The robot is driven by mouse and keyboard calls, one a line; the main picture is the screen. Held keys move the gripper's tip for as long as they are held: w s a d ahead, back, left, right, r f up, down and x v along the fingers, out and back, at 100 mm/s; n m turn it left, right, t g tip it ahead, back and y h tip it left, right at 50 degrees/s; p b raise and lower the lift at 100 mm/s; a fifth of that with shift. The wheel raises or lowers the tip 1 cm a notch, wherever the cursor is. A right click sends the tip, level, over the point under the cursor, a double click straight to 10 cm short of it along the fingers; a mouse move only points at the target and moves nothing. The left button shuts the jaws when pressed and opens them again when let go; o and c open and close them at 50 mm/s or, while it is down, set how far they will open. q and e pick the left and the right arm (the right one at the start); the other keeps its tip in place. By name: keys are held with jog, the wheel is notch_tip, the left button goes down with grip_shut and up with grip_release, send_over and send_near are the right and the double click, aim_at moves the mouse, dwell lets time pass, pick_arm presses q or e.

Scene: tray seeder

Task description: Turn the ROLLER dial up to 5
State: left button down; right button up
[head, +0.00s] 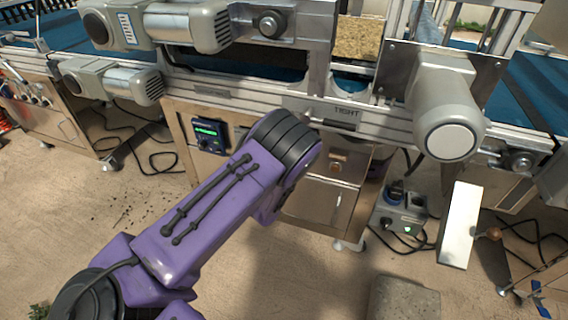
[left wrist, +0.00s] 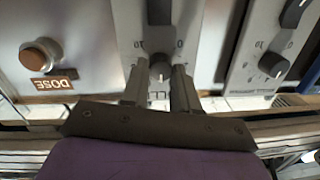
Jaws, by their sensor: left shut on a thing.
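In the left wrist view my left gripper (left wrist: 160,80) is shut on a small dark dial (left wrist: 160,66) on a grey panel, with one finger on each side of it. The panel's markings appear upside down. A 0 and a 10 show above the dial, on either side. Its name label is mostly covered by the fingers, so I cannot read it or the exact setting. A second dial (left wrist: 272,66) with a pale pointer line sits on another panel to the right. In the head view my purple left arm hides the gripper and the dials. My right gripper is in neither view.
A round brown button (left wrist: 40,55) above a DOSE label is left of the held dial. Larger black knobs (left wrist: 295,12) sit above. In the head view, a grey motor housing (head: 445,110) juts out at right, and a power box (head: 400,215) with cables lies on the floor.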

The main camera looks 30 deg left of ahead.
pick_arm(q)
jog(key=shift+f, duration=0.1)
dwell(0.3)
jog(key=c, duration=0.8)
grip_release()
jog(key=shift+c, duration=0.2)
jog(key=p+v, duration=0.1)
jog(key=v, duration=0.9)
jog(key=shift+s, duration=0.3)
jog(key=shift+d, duration=0.1)
